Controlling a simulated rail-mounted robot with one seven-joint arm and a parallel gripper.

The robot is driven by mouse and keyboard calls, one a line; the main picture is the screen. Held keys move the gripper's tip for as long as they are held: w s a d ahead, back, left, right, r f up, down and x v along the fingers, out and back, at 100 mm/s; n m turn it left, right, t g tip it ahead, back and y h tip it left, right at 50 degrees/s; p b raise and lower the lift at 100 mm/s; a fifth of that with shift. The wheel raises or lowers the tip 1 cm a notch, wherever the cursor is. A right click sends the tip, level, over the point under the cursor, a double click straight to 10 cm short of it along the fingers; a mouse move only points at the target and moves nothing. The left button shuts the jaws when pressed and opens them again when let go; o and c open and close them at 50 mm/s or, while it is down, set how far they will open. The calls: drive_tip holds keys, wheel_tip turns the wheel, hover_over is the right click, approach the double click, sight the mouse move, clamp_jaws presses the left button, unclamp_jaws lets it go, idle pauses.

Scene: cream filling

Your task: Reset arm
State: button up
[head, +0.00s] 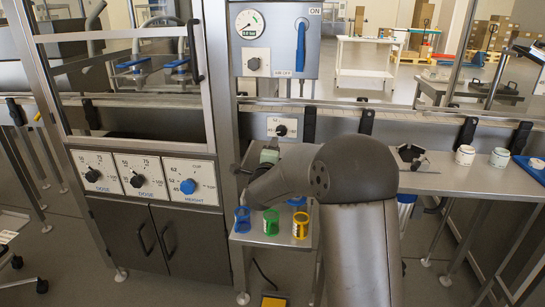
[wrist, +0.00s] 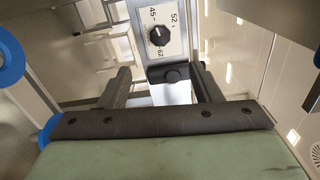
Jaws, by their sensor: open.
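My gripper (wrist: 163,78) is open in the wrist view, its two dark fingers apart. A black block on a white strip shows between the fingers; I cannot tell if anything touches it. Beyond them is a white dial panel with a black knob (wrist: 160,34) and numbers around it. In the head view my gripper (head: 268,157) is partly seen left of my dark arm, in front of the rail and below a small white panel with a black knob (head: 281,130). Its fingertips are not clear there.
Blue (head: 242,219), green (head: 271,222) and yellow (head: 300,225) ring-shaped holders stand on a small metal shelf below my arm. The dosing cabinet with three dials (head: 138,181) is at left. White jars (head: 465,155) stand on the right bench.

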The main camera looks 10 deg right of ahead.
drive_tip(key=shift+s+a, duration=0.25)
drive_tip(key=shift+s, duration=0.35)
drive_tip(key=s+a+r+n+g+y+p, duration=0.3)
drive_tip(key=s+a+r+n+y+p, duration=0.1)
drive_tip(key=s+n+p, duration=0.25)
drive_tip(key=s+a+r+n+g+y+p, duration=0.3)
drive_tip(key=s+a+r+n+p, duration=0.1)
drive_tip(key=s+n+p, duration=0.3)
drive_tip(key=s+d+r+n+g+p, duration=0.1)
drive_tip(key=s+n+g+p, duration=0.3)
drive_tip(key=s, duration=1.1)
drive_tip(key=s+d+r+n+g+p, duration=0.1)
drive_tip(key=s+n+g+p, duration=0.3)
drive_tip(key=s, duration=1.2)
drive_tip(key=shift+s+d+r+n+g, duration=0.25)
drive_tip(key=shift+d+n+g, duration=0.1)
drive_tip(key=shift+n+g, duration=0.8)
drive_tip(key=shift+w, duration=0.1)
